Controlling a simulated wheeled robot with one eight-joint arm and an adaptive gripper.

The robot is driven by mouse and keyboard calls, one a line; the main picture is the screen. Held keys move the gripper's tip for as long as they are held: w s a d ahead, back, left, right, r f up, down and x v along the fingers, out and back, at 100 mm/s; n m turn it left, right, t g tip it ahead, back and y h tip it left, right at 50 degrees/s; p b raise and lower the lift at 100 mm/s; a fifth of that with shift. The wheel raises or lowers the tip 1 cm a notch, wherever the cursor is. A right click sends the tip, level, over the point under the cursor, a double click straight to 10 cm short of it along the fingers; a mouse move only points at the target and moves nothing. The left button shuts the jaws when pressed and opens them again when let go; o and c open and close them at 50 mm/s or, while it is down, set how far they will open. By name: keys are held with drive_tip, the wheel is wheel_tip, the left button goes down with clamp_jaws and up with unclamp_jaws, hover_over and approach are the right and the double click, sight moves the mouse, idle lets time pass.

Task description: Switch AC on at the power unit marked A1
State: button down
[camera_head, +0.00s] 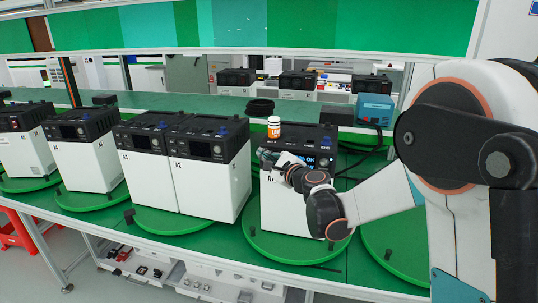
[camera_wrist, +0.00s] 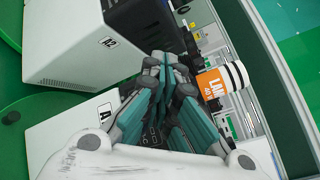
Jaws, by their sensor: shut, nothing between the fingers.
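The power unit (camera_head: 285,205) in front of my arm is a white box with a black top and control face. Its side label starts with "A"; the rest is hidden by my arm in the head view and by my wrist in the wrist view (camera_wrist: 65,130). A lit blue display with "OK" shows on it in the head view. My gripper (camera_head: 266,156) is shut and empty, close over the unit's black control face. In the wrist view the closed teal fingers (camera_wrist: 165,62) hide most of that face, including any AC switch. Contact cannot be told.
A white-and-orange labelled can (camera_head: 273,127) stands on the unit's top and shows beside the fingers in the wrist view (camera_wrist: 222,82). The unit marked A2 (camera_head: 205,190) stands to the left. Several more units stand on green turntables farther left. Black cables lie behind at right.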

drive_tip(key=shift+w+d, duration=0.1)
drive_tip(key=shift+w, duration=0.2)
idle(0.7)
drive_tip(key=shift+s, duration=0.1)
idle(0.3)
drive_tip(key=shift+s+a, duration=0.25)
drive_tip(key=shift+s, duration=0.4)
drive_tip(key=shift+s+a+b, duration=0.1)
drive_tip(key=shift+s+a, duration=0.15)
drive_tip(key=shift+s, duration=0.55)
drive_tip(key=shift+s+a+b, duration=0.1)
drive_tip(key=shift+s+a, duration=0.15)
drive_tip(key=shift+s, duration=0.5)
drive_tip(key=shift+s+a+b, duration=0.1)
drive_tip(key=shift+s+a, duration=0.15)
drive_tip(key=shift+s, duration=0.55)
